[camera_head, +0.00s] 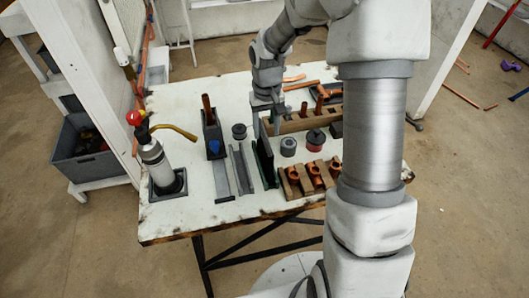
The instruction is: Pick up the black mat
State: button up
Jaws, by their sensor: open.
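My gripper (267,121) points down over the middle of the white worktable, its fingers apart. Just in front of it a thin, dark upright slab (264,162) stands on edge among narrow grey strips; it looks black to dark green and may be the black mat. I cannot tell whether its top edge lies between my fingers or touches them. Another dark flat piece (308,94) lies at the back right, partly hidden by my arm and copper parts; I cannot tell what it is.
A torch bottle (154,160) stands in a dark square base at the left. A dark holder (213,135) carries a copper tube. A wooden block with copper fittings (308,178) sits front right, near round tins (288,147). The table's front left (200,215) is bare.

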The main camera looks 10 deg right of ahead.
aim_at(266, 139)
notch_tip(266, 139, down, 4)
jog(key=shift+f, duration=0.15)
jog(key=f, duration=0.4)
jog(key=shift+s+a+f, duration=0.1)
jog(key=shift+s+a, duration=0.25)
jog(key=shift+a, duration=0.05)
jog(key=shift+f, duration=0.5)
grip_shut()
